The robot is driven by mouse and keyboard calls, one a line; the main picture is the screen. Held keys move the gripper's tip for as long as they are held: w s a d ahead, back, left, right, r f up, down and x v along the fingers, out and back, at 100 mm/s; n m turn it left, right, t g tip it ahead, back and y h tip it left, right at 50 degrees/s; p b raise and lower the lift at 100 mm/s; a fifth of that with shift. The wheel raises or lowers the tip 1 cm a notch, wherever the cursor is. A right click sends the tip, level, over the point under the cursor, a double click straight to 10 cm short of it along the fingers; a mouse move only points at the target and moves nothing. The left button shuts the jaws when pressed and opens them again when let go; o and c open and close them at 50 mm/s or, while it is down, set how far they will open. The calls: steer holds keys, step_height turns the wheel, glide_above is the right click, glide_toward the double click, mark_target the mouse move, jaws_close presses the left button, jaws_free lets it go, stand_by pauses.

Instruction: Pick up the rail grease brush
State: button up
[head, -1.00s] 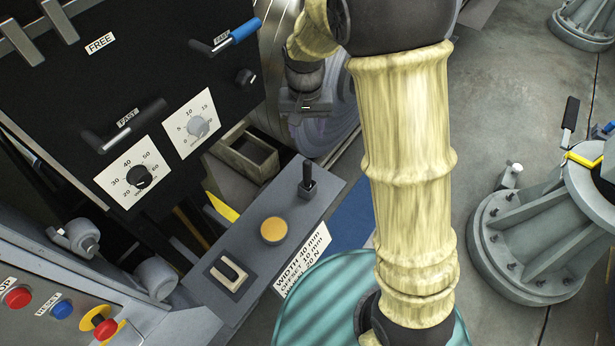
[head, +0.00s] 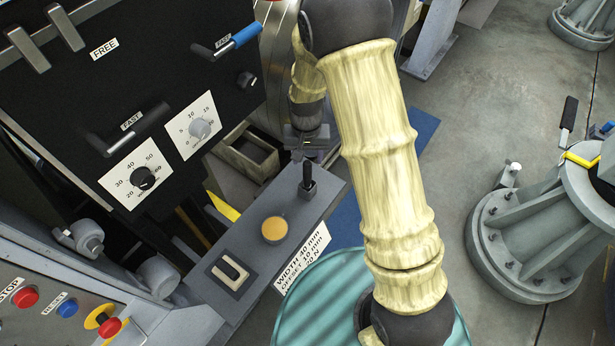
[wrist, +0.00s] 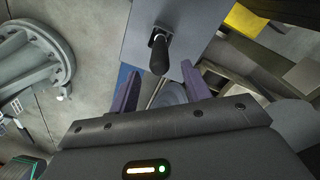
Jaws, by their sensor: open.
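An open box-like bin (head: 250,155) is left of the gripper. A black panel (head: 120,90) with levers and dials fills the upper left. A teal drum (head: 320,300) is below my arm. A flanged grey pedestal (head: 535,235) stands right. Grey floor (head: 455,130) is open between.

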mark_target(308, 168)
steer(key=shift+s+f+p, duration=0.1)
steer(key=shift+f+p, duration=0.7)
steer(key=shift+f, duration=1.8)
jaws_close()
